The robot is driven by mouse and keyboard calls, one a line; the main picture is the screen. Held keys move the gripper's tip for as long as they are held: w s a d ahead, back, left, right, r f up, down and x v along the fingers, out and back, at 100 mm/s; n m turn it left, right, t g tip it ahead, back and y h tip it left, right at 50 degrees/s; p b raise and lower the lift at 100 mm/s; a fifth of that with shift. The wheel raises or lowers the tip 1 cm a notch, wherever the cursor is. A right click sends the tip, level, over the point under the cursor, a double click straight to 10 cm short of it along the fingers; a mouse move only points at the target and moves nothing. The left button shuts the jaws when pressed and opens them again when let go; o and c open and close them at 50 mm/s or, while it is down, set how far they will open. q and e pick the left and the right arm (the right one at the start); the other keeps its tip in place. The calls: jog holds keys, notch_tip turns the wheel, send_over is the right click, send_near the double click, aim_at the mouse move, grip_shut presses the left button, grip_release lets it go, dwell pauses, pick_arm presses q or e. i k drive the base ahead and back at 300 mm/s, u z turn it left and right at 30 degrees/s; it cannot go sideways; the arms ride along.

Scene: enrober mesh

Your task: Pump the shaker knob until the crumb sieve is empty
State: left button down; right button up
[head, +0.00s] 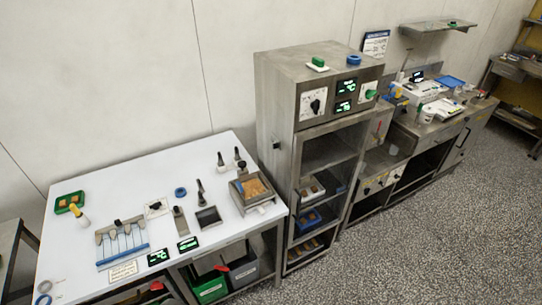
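A square metal tray (236,200) stands at the right end of the white table, with orange-brown crumbs (256,187) in it; it looks like the crumb sieve. A dark knob (242,166) sits at its back edge and may be the shaker knob, though it is too small to be sure. The crumbs cover much of the tray's floor. Neither of my grippers is in view, and no arm of mine shows.
A tall steel cabinet (270,105) stands just right of the sieve. A workbench (430,130) lies beyond. Grey speckled floor (420,240) is clear in front.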

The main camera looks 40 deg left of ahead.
aim_at(242, 164)
jog(key=u, duration=0.1)
jog(key=i, duration=0.65)
jog(key=u, duration=0.95)
jog(key=i, duration=0.55)
jog(key=u, duration=0.7)
